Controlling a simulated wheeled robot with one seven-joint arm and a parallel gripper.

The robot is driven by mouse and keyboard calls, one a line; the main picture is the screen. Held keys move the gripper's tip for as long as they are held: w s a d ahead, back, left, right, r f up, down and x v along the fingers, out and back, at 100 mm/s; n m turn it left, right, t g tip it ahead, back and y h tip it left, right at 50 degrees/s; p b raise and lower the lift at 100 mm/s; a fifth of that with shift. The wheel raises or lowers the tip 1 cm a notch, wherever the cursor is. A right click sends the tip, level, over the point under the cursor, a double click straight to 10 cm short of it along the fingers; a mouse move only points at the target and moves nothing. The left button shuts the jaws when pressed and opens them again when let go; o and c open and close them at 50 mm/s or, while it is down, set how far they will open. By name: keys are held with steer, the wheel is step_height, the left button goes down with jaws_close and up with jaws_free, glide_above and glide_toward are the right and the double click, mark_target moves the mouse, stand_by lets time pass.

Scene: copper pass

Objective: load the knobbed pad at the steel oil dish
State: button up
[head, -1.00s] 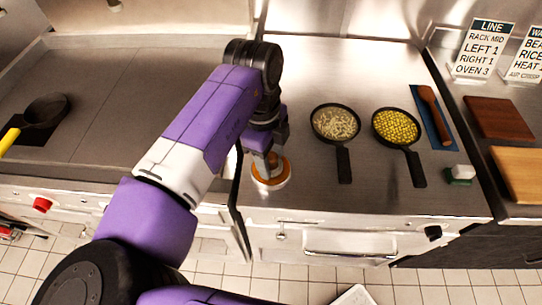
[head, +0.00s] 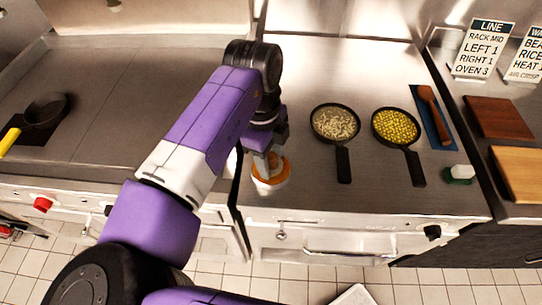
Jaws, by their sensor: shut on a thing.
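My gripper (head: 267,162) points down at the left front of the steel counter, shut on the knobbed pad (head: 271,181). The pad looks orange-brown and is partly hidden by the fingers. A pale rim around it, apparently the steel oil dish (head: 284,182), shows at the counter's front edge. The pad appears in or just over the dish; I cannot tell whether it touches the bottom.
Two black pans stand to the right, one with pale food (head: 335,122) and one with yellow corn (head: 396,126). A wooden-handled tool lies on a blue mat (head: 422,105). A green-and-white scrubber (head: 460,174) sits front right. A dark pan (head: 45,109) stands far left.

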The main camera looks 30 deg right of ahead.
mark_target(274, 156)
steer(key=shift+r+p, duration=2.85)
steer(key=shift+r, duration=0.65)
